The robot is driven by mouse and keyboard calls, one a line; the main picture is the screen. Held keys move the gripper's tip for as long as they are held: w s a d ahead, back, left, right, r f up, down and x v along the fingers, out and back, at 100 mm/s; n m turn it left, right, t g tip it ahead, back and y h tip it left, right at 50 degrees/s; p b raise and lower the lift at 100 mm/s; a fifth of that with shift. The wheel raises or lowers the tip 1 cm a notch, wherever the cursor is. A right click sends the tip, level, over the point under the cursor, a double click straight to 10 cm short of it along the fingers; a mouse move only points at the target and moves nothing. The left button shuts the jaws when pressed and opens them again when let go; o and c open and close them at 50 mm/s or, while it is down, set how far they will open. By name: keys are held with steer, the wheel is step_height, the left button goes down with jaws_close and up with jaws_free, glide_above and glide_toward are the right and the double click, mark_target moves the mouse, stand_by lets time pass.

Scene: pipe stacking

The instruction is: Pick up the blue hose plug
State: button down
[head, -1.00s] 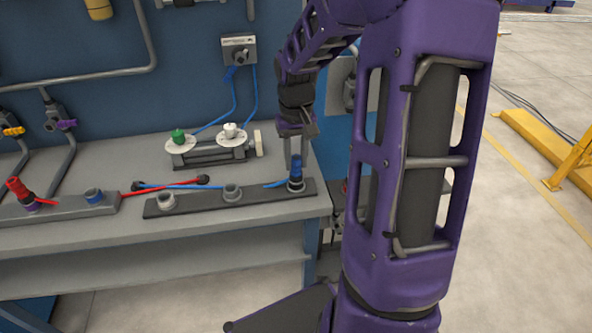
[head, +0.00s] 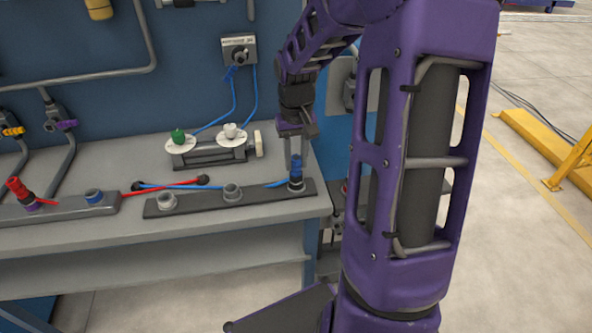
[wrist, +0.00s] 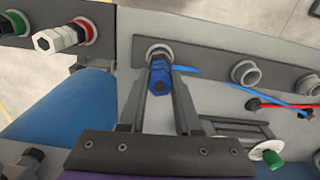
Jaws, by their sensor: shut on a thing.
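The blue hose plug (head: 297,168) stands at the right end of the right-hand dark socket bar (head: 262,195), with its blue hose (head: 278,184) leading off to the left. In the wrist view the plug (wrist: 159,76) sits between the two fingers of my gripper (wrist: 162,85), at the round socket (wrist: 158,52). My gripper (head: 296,152) reaches down from above and is shut on the plug. Whether the plug is still fully seated in its socket cannot be told.
A red plug (head: 17,187) stands on the left bar, near a blue-ringed socket (head: 93,196). A fixture with a green knob (head: 178,137) and a white knob (head: 230,130) stands behind. Crossed red and blue hoses (head: 165,185) lie between.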

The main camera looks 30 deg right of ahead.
step_height(320, 180, up, 10)
steer(key=shift+r+p, duration=0.1)
steer(key=shift+p, duration=0.95)
step_height(320, 180, up, 8)
steer(key=p, duration=0.7)
